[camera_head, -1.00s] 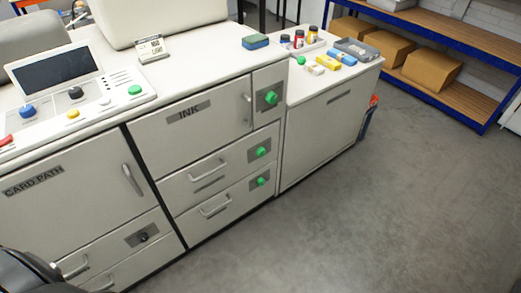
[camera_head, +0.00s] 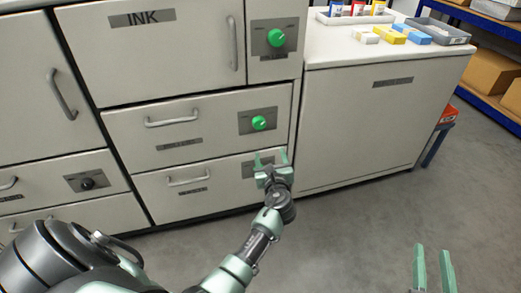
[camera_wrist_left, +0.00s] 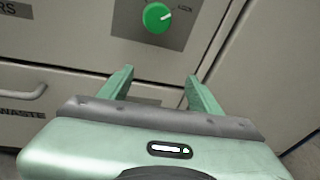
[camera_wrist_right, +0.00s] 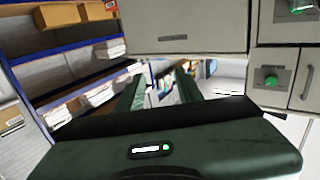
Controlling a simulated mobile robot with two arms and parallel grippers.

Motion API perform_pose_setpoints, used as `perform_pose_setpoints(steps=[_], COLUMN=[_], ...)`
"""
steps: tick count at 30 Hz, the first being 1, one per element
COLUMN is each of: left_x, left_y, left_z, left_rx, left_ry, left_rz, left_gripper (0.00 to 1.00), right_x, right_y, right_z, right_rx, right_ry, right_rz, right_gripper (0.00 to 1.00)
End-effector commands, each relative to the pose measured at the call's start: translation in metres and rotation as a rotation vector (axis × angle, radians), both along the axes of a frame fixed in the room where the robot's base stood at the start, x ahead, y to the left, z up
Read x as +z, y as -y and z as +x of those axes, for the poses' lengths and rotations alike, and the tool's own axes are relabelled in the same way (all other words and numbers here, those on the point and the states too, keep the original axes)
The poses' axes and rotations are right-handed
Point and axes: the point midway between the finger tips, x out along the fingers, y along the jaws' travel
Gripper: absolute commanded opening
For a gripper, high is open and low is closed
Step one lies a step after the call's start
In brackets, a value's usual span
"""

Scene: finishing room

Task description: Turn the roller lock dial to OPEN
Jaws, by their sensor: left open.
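The green dial (camera_head: 259,122) sits on a grey plate on the middle drawer (camera_head: 180,125). In the left wrist view this dial (camera_wrist_left: 157,17) is near the top; its pale pointer mark aims up and right toward tiny unreadable lettering. That drawer's label (camera_wrist_left: 12,9) shows only "RS". My left gripper (camera_head: 270,158) is open and empty, below the dial and in front of the bottom drawer's plate, hiding that drawer's dial. It appears apart from the dial. My right gripper (camera_head: 433,262) is open and empty over the floor at lower right.
Another green dial (camera_head: 276,38) is above, beside the INK door (camera_head: 165,45). A black dial (camera_head: 88,184) is at left. The bottom drawer (camera_head: 150,190) is labelled WASTE in the left wrist view. A side cabinet (camera_head: 360,125) stands right, with bare floor (camera_head: 350,240) before it.

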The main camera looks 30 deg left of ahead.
Motion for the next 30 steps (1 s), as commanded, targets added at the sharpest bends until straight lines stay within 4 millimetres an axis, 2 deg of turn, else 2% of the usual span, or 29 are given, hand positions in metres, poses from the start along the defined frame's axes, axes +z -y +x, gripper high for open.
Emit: perform_pose_setpoints(steps=[1, 3, 6, 9, 17, 24, 30], left_x=[0.002, 0.020, 0.038, 0.047, 0.048, 0.048, 0.048], left_y=[-0.007, -0.014, -0.020, -0.025, -0.045, -0.065, -0.075], left_z=[0.004, 0.005, 0.005, 0.005, 0.025, 0.047, 0.057], left_rx=[0.018, 0.040, 0.066, 0.078, 0.081, 0.080, 0.078], left_ry=[0.008, 0.003, -0.002, -0.007, -0.008, -0.008, -0.009], left_rz=[0.073, 0.164, 0.245, 0.280, 0.285, 0.283, 0.283], left_gripper=[0.64, 0.64, 0.64, 0.64, 0.64, 0.64, 0.64], right_x=[0.003, 0.022, 0.040, 0.052, 0.088, 0.129, 0.149], right_y=[0.001, 0.001, 0.003, 0.003, 0.000, 0.000, 0.002], right_z=[-0.005, -0.011, -0.018, -0.021, -0.029, -0.050, -0.066], right_rx=[0.001, 0.002, 0.003, 0.004, 0.015, 0.028, 0.034], right_ry=[0.050, 0.101, 0.147, 0.180, 0.367, 0.604, 0.731], right_rz=[0.012, 0.026, 0.037, 0.046, 0.097, 0.165, 0.202], right_gripper=[0.36, 0.36, 0.36, 0.36, 0.36, 0.36, 0.36])
